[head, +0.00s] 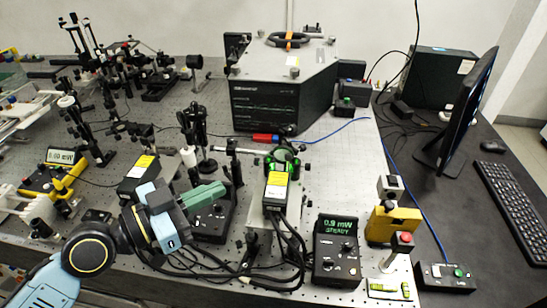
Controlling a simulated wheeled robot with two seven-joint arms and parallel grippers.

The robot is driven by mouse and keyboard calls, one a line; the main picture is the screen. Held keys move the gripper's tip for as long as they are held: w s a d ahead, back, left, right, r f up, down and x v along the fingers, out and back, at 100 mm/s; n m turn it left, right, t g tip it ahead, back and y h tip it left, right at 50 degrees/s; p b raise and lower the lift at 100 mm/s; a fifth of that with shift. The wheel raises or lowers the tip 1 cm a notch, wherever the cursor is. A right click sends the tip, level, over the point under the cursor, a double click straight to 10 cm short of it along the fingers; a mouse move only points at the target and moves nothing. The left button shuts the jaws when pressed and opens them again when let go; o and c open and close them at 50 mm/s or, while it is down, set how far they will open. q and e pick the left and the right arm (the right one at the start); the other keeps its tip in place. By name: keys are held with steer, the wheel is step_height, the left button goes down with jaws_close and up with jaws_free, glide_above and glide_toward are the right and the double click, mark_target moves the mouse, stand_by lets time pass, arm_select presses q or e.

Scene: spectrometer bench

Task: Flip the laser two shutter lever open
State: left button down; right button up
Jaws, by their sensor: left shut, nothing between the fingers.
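Two dark laser heads with yellow labels stand on the bench: one in the middle (277,190) and one farther left (145,165). I cannot read which is laser two. A green glow (286,160) shows on a mount just behind the middle head. A shutter lever cannot be made out clearly. My left gripper (217,192) comes in from the lower left, with green fingers shut and empty. It appears over a dark control box (214,222), left of the middle laser head and apart from it. It hides part of the box. My right gripper is not in view.
A readout box (336,250) shows 0.9 mW and STEADY. A yellow meter (60,157) at left shows 0.00 mW. Black cables loop at the bench front. Optic posts crowd the left, and a large black instrument (283,95) stands behind. A monitor (470,110) is at right.

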arm_select(q)
steer(key=p, duration=0.4)
glide_toward(286, 158)
steer(key=x, duration=0.6)
steer(key=shift+w+d+f, duration=0.15)
steer(key=shift+w+d, duration=0.15)
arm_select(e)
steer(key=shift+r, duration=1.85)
